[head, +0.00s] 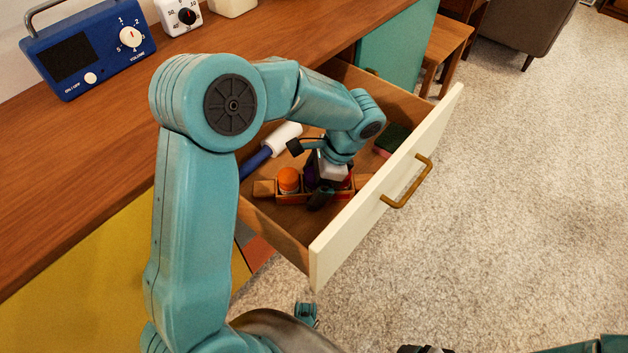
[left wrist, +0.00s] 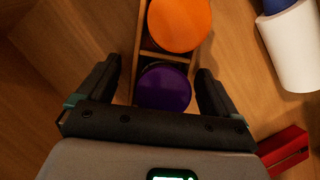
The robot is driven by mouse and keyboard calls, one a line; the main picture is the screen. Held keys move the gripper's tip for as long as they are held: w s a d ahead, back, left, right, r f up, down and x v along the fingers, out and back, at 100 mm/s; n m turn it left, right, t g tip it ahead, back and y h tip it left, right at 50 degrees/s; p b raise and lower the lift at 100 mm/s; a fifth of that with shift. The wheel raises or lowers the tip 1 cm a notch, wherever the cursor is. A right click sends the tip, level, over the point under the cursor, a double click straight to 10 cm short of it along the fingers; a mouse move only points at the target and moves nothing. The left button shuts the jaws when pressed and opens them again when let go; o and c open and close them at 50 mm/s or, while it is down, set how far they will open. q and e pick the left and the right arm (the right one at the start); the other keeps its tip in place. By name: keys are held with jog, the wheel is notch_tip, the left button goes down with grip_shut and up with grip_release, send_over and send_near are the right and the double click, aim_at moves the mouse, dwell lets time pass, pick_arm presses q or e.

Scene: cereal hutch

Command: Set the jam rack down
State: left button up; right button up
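The jam rack (head: 263,189) is a narrow wooden holder inside the open drawer. It holds a jar with an orange lid (head: 289,179); in the left wrist view this lid (left wrist: 180,22) and a purple lid (left wrist: 163,88) show between the rack's thin walls (left wrist: 137,45). My left gripper (head: 322,190) points down into the drawer over the rack. In the left wrist view its two fingers (left wrist: 158,78) stand on either side of the purple-lidded part, with a gap visible at the left finger. The gripper hides part of the rack. My right gripper is not identifiable.
The drawer (head: 385,205) has a cream front with a brass handle (head: 407,182). A white and blue roll (head: 282,137) lies at its back left; a dark green item (head: 391,139) lies at its far end. A red object (left wrist: 285,148) is near the right finger. A blue radio (head: 88,45) stands on the counter.

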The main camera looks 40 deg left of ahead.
pick_arm(q)
jog(key=p+v, duration=0.4)
jog(key=v, duration=0.8)
jog(key=shift+r+p, duration=0.1)
jog(key=shift+p, duration=0.2)
jog(key=shift+r, duration=0.1)
